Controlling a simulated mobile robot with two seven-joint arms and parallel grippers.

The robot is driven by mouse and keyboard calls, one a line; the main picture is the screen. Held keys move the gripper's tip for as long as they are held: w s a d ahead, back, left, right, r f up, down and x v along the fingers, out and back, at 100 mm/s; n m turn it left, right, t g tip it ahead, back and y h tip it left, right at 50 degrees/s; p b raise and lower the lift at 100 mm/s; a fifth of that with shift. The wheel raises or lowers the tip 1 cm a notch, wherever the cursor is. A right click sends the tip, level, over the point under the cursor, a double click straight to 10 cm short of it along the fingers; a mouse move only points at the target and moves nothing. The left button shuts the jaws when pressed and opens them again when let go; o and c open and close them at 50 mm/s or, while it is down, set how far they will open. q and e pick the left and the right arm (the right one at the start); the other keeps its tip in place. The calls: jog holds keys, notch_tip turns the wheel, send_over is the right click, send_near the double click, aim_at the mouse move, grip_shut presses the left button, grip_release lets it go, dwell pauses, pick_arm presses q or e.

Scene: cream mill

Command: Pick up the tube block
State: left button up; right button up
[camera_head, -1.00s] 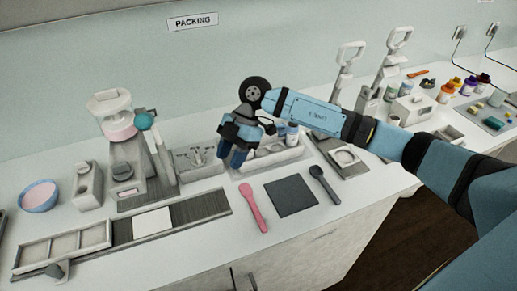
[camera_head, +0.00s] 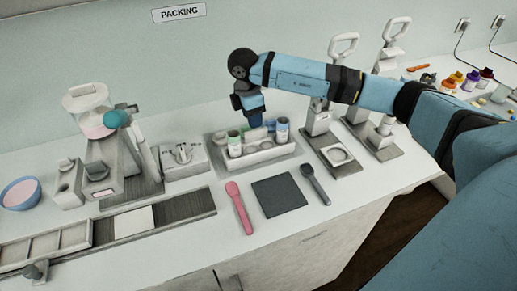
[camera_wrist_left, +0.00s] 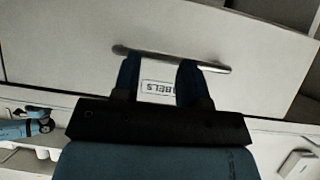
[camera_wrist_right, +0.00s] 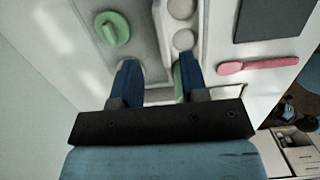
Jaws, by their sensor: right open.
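A shallow grey-white tray (camera_head: 262,158) on the counter holds several small cylindrical containers, one with a green band (camera_head: 234,145) and one with a blue band (camera_head: 282,130). Pale pieces lie between them; I cannot tell for sure which is the tube block. My right gripper (camera_head: 256,113) points down over the back of the tray. In the right wrist view its fingers (camera_wrist_right: 158,82) are apart, with a pale block with round tops (camera_wrist_right: 181,12) ahead of them and a green knob-like piece (camera_wrist_right: 112,29) to the left.
A pink spoon (camera_head: 239,207), a dark square mat (camera_head: 283,197) and a dark spoon (camera_head: 315,184) lie in front of the tray. A mill-like machine (camera_head: 108,140) stands left; a lever press (camera_head: 330,140) stands right.

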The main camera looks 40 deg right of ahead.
aim_at(256, 130)
jog(key=shift+s+d+f+p, duration=0.1)
jog(key=shift+d+f+p, duration=0.05)
jog(key=shift+f, duration=0.8)
jog(key=shift+s+d+f+p, duration=0.1)
jog(key=shift+f+p, duration=0.05)
jog(key=shift+f, duration=0.8)
jog(key=shift+s+d+f+p, duration=0.1)
jog(key=shift+d+f+p, duration=0.05)
jog(key=shift+f, duration=0.8)
grip_shut()
